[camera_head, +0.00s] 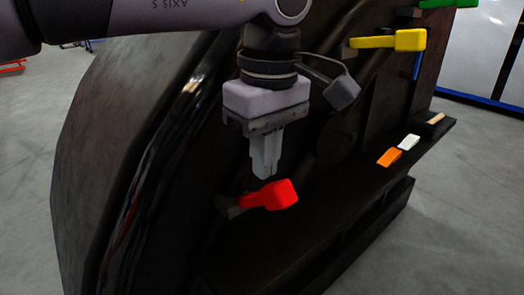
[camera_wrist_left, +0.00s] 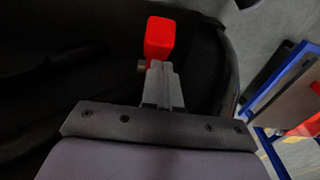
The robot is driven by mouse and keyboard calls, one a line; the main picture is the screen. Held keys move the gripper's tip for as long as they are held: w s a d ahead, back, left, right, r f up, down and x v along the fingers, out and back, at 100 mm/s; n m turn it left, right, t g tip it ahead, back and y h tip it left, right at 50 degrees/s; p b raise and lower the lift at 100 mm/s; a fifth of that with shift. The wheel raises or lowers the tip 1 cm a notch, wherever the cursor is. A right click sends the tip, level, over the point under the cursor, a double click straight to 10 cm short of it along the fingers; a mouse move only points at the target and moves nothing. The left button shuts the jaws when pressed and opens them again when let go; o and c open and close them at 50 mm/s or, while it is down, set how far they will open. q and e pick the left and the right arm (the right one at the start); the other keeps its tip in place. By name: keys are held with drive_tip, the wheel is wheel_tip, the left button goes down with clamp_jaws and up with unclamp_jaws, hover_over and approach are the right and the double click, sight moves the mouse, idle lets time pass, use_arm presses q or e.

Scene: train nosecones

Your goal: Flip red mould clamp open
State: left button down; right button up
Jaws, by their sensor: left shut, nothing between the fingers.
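The red mould clamp (camera_head: 270,195) is on the lower part of the dark mould (camera_head: 130,130) in the head view. Its red handle points to the right from a dark metal base (camera_head: 229,206). My left gripper (camera_head: 264,174) points down just above the red handle, with its fingers together and empty. In the left wrist view the red clamp (camera_wrist_left: 160,38) shows just beyond the tips of my left gripper (camera_wrist_left: 160,66). I cannot tell whether the fingers touch the handle. My right gripper is in neither view.
A yellow clamp (camera_head: 388,41) and a green clamp (camera_head: 447,3) are higher on the mould at the right. An orange block (camera_head: 390,157), a white block (camera_head: 408,142) and a brush-like item (camera_head: 430,124) lie on the mould's ledge. Grey floor (camera_head: 460,210) is clear at the right.

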sight(287, 203)
use_arm(q)
drive_tip(key=shift+s+d+f+t+y, duration=0.6)
drive_tip(key=shift+s+d+f+t, duration=0.1)
drive_tip(key=shift+s+t, duration=0.2)
drive_tip(key=shift+s+d+f+p, duration=0.35)
drive_tip(key=shift+s+f, duration=0.25)
drive_tip(key=shift+f, duration=0.1)
drive_tip(key=shift+s+d+f, duration=0.3)
drive_tip(key=shift+s+f, duration=0.1)
drive_tip(key=shift+f, duration=0.2)
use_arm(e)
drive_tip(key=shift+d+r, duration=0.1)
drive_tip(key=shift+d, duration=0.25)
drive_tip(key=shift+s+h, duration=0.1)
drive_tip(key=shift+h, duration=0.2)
